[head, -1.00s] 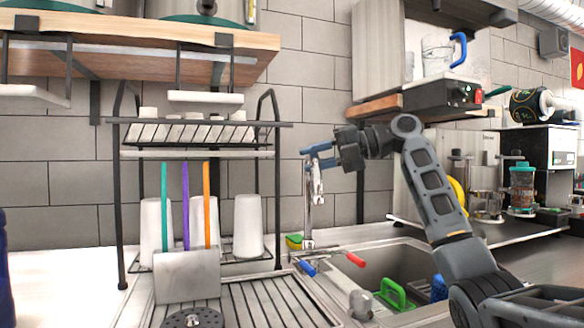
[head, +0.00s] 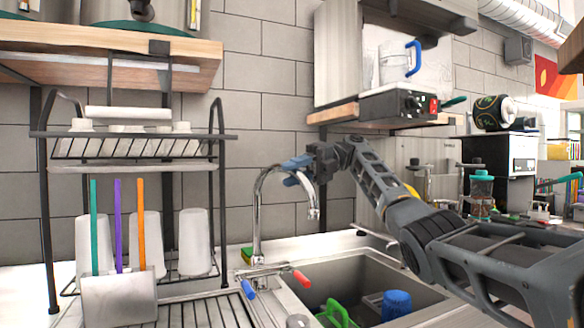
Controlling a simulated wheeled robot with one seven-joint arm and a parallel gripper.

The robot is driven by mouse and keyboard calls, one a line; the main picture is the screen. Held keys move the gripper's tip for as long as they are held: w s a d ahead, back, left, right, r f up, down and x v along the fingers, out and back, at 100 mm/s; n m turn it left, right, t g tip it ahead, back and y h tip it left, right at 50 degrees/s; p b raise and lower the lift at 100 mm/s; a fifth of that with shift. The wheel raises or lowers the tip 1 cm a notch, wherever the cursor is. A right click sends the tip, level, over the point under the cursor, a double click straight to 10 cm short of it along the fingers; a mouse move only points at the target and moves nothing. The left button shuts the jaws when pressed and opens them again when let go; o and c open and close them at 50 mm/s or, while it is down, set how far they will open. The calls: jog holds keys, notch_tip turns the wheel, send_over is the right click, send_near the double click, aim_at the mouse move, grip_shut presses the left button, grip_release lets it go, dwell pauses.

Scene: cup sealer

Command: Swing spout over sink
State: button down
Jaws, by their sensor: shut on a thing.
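The chrome faucet spout (head: 258,208) rises behind the sink and arches to the right. Its downturned end (head: 314,209) hangs over the left part of the sink basin (head: 352,272). My gripper (head: 294,172) is shut on the upper arch of the spout, and its blue fingers hide part of the curve. The faucet base carries a blue handle (head: 248,289) on the left and a red handle (head: 302,280) on the right.
A black dish rack (head: 45,225) with white cups stands left of the faucet. A green item (head: 335,314) and a blue cup (head: 396,304) are in the basin. A wall shelf (head: 332,113) with a machine hangs above my arm.

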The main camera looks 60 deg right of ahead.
jog(key=shift+d+r+g, duration=0.1)
jog(key=shift+d+g, duration=0.15)
jog(key=shift+g, duration=0.05)
jog(key=c, duration=1)
grip_release()
jog(key=shift+o, duration=0.2)
jog(key=shift+a+f, duration=0.15)
jog(key=shift+f, duration=0.05)
